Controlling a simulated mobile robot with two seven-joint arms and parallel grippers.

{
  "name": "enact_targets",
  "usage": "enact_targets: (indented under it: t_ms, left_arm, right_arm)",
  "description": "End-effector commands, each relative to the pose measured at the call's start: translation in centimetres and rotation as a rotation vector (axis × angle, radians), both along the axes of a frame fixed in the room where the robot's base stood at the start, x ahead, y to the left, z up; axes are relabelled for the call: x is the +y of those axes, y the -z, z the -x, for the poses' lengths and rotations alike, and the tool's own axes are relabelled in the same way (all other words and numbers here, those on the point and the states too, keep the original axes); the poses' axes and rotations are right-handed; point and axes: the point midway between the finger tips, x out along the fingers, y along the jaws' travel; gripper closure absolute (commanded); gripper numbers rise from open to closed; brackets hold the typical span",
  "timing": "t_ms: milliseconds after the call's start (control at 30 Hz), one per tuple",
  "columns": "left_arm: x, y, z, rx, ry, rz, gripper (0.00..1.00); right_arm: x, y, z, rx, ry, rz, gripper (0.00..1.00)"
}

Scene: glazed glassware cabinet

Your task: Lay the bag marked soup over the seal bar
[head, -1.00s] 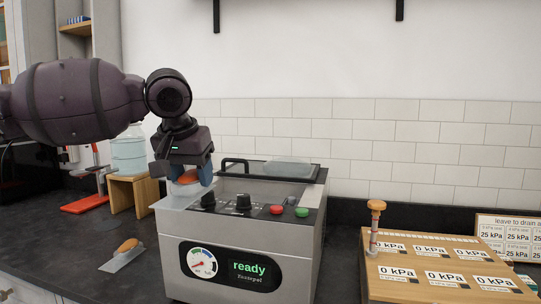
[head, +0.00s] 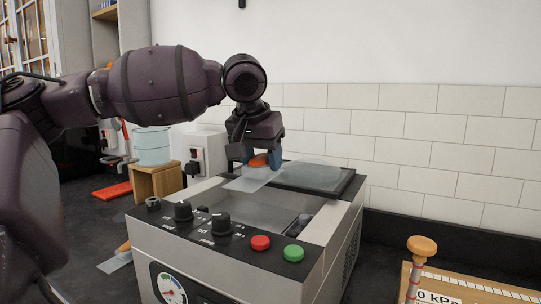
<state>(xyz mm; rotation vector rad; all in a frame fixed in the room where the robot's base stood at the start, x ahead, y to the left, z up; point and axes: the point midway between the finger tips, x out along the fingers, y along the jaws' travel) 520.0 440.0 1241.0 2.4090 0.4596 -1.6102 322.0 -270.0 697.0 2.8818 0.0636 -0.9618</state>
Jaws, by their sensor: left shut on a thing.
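My left gripper (head: 262,156) is shut on a translucent bag (head: 247,182) with an orange part at its top, held between the blue fingertips. The bag hangs over the back left of the vacuum sealing machine (head: 225,266). I cannot read any marking on it, nor tell whether it touches the machine. The machine's recessed chamber (head: 258,212) lies in front of the bag. I cannot clearly make out the seal bar. My right gripper is not in view.
A clear-topped lid (head: 315,177) lies at the machine's back. Black knobs, a red button (head: 260,243) and a green button (head: 293,253) line its front. Another translucent piece (head: 115,262) lies on the counter at left. A wooden-knobbed post (head: 420,262) stands at right.

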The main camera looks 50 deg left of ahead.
Motion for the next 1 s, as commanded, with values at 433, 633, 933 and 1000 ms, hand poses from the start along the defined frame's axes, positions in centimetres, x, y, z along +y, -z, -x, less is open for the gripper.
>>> enact_targets:
  t_ms: [433,633,933,1000]
  left_arm:
    - [0.0,2.6,0.0,0.001,0.0,0.001,0.76]
    - [0.0,3.9,0.0,0.001,-0.001,0.001,0.76]
    - [0.0,5.8,0.0,0.001,0.0,0.001,0.76]
    - [0.0,6.3,0.0,0.001,0.001,0.0,0.76]
  right_arm:
    - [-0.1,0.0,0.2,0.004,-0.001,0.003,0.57]
    - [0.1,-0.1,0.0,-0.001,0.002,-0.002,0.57]
    - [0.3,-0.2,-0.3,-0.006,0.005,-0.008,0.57]
    - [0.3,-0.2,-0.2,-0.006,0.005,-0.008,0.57]
